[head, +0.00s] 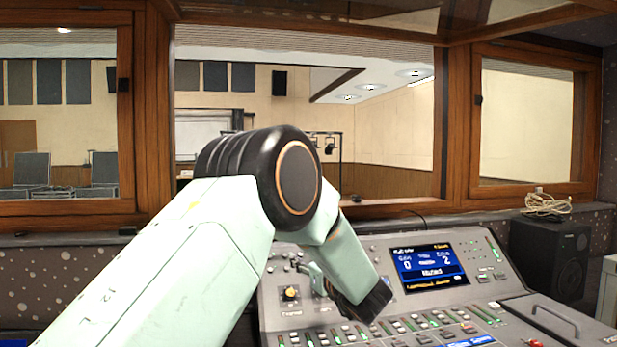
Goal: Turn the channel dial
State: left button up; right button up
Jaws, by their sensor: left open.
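My left arm comes in from the left and bends down over the console. My left gripper (314,279) is just right of the dial, partly hidden behind my wrist. It is open and seems apart from the dial, though the exact gap cannot be told. My right gripper is not in view.
Rows of faders (440,319) run along the front. A black speaker (549,258) with a coiled cable (546,204) stands at right. Wood-framed windows are behind.

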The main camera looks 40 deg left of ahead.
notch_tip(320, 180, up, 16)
jog(key=p, duration=1.5)
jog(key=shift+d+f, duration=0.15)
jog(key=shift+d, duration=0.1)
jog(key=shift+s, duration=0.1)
